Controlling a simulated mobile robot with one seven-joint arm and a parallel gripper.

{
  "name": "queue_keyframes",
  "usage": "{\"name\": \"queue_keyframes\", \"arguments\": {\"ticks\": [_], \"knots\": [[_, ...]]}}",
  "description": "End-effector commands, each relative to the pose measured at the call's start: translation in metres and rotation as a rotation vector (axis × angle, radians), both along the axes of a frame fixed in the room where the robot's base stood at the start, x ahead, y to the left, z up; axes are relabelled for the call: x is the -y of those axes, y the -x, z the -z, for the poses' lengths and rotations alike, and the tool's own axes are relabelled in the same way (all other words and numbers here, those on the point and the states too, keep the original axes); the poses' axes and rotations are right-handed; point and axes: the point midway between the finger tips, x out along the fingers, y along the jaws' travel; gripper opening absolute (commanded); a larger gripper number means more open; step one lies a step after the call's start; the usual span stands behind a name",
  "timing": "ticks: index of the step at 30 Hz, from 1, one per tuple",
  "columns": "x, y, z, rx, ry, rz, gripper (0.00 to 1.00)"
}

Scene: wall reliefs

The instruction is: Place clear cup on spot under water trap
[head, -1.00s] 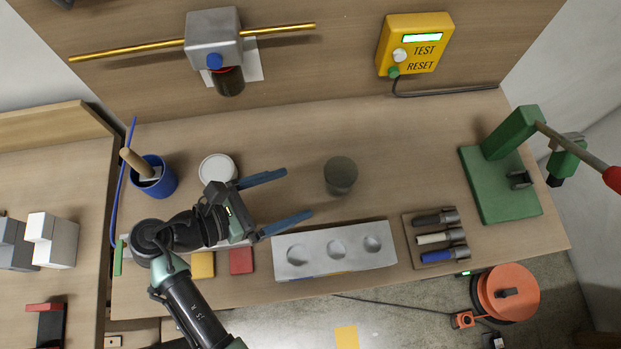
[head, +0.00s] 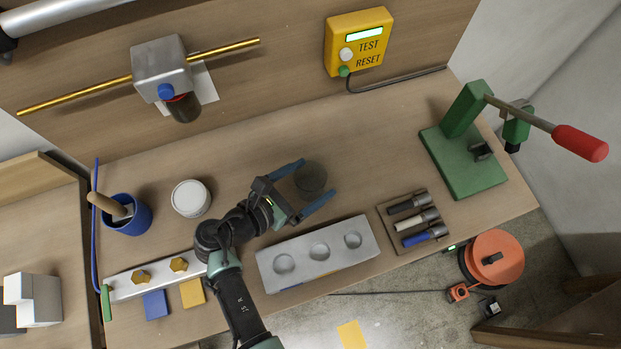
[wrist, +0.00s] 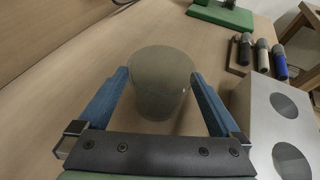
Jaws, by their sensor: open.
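The clear cup (head: 310,178) is a smoky see-through cup standing on the bench. It also shows in the wrist view (wrist: 160,84), upright between the fingers. My gripper (head: 318,178) is open, with its two blue fingers on either side of the cup; small gaps seem to show between the fingers and the cup. The water trap (head: 161,70) is a grey block with a dark bowl (head: 182,107) below it, mounted on the back panel on a yellow pipe. The bench area below the trap is bare, apart from a white round container (head: 190,198) nearby.
A grey block with three round recesses (head: 292,276) lies close to my gripper's right. A marker rack (head: 388,212) and a green press (head: 462,175) stand further right. A blue pot (head: 128,218) is at left. The bench behind the cup is clear.

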Motion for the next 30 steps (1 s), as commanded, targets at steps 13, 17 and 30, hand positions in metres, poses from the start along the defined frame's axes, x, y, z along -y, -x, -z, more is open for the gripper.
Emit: {"name": "queue_keyframes", "arguments": {"ticks": [13, 17, 30], "knots": [[0.003, -0.0026, 0.0024, -0.001, 0.0, -0.001, 0.73], [0.003, -0.0026, 0.0024, -0.001, 0.0, -0.001, 0.5], [0.0029, -0.0027, -0.0011, 0.0, -0.002, -0.001, 0.11]]}}
